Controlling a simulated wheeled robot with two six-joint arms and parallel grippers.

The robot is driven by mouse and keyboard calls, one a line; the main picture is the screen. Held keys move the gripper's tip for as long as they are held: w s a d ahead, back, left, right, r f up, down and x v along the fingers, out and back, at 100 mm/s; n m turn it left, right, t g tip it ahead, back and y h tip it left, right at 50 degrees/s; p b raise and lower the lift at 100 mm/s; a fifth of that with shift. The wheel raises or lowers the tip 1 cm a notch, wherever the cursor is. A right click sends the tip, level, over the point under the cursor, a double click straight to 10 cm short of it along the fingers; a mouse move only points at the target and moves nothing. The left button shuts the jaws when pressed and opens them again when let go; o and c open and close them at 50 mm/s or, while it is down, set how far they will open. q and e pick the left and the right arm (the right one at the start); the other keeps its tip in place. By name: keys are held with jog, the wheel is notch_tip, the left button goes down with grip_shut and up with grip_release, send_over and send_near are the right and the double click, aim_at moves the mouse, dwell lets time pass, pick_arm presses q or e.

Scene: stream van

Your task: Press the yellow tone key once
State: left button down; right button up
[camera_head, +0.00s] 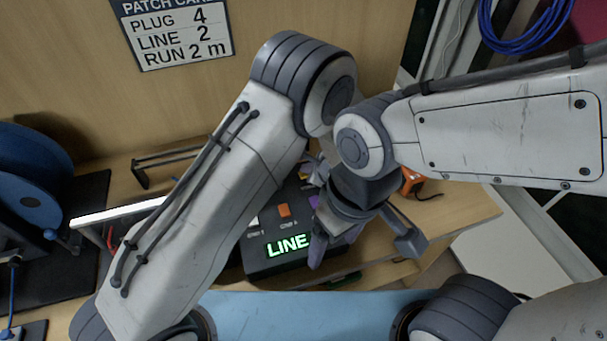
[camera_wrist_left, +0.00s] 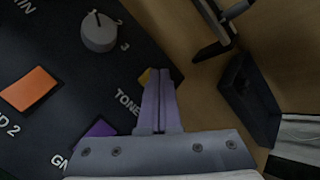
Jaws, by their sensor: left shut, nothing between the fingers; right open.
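The yellow tone key (camera_wrist_left: 146,75) shows as a small yellow patch beside the printed word TONE in the left wrist view. The fingers cover most of it, and I cannot make it out in the head view. My left gripper (camera_wrist_left: 160,73) is shut and empty, its tips over the key; I cannot tell whether they touch it. In the head view my left gripper (camera_head: 317,167) is mostly hidden behind my arms. The key sits on a black panel (camera_head: 262,262) with a green lit LINE display. My right gripper (camera_head: 363,250) is open in front of the panel's right side.
The panel also has an orange key (camera_head: 284,210), a purple key (camera_wrist_left: 97,136) and a grey knob (camera_wrist_left: 100,32) near the numbers 2 and 3. An orange object (camera_head: 411,181) with a black cable lies to the right. A blue reel (camera_head: 32,180) stands at the left.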

pick_arm(q)
jog(key=shift+f+b, duration=0.45)
jog(key=shift+b, duration=0.15)
dwell(0.7)
jog(key=shift+r, duration=0.1)
jog(key=shift+r+p, duration=0.35)
jog(key=shift+r, duration=0.4)
jog(key=shift+r, duration=0.1)
jog(key=shift+r+p, duration=1.45)
jog(key=shift+r, duration=1)
